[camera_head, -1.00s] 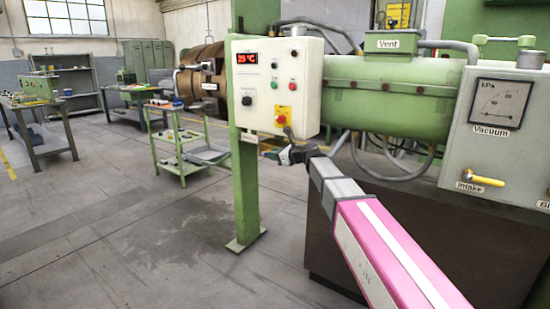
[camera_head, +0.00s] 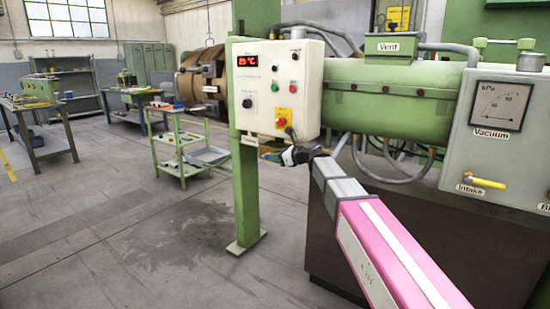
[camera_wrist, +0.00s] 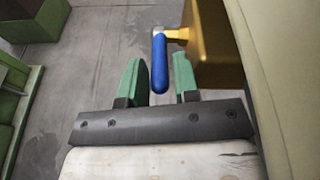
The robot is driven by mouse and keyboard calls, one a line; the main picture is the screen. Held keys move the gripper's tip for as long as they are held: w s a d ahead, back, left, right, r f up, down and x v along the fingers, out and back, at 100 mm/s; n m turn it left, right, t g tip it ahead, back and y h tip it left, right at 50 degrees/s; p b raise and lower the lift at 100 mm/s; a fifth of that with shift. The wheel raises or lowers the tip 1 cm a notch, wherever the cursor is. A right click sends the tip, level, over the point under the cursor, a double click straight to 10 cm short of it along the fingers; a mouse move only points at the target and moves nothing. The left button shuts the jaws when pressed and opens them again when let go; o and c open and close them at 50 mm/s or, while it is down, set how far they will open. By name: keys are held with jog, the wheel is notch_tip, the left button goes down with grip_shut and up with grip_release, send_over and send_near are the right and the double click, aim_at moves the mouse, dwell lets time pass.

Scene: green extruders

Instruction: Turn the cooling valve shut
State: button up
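In the wrist view the valve has a blue handle (camera_wrist: 159,64) on a brass-coloured body (camera_wrist: 212,45). The handle lies lengthwise in the picture, its free end toward my gripper. My gripper (camera_wrist: 158,75) is open, with one green finger on each side of the handle's free end. A gap shows on both sides, and I see no contact. In the head view my gripper (camera_head: 279,153) is just below the white control box (camera_head: 276,88). The valve is too small there to make out clearly.
The control box sits on a green post (camera_head: 246,190). A pale surface (camera_wrist: 282,70) runs close along the right in the wrist view. A green machine barrel (camera_head: 395,100) and a grey vacuum box (camera_head: 500,140) stand at right. A green cart (camera_head: 180,150) stands behind.

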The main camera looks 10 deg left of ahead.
jog(key=v, duration=0.9)
jog(key=shift+s+d, duration=0.2)
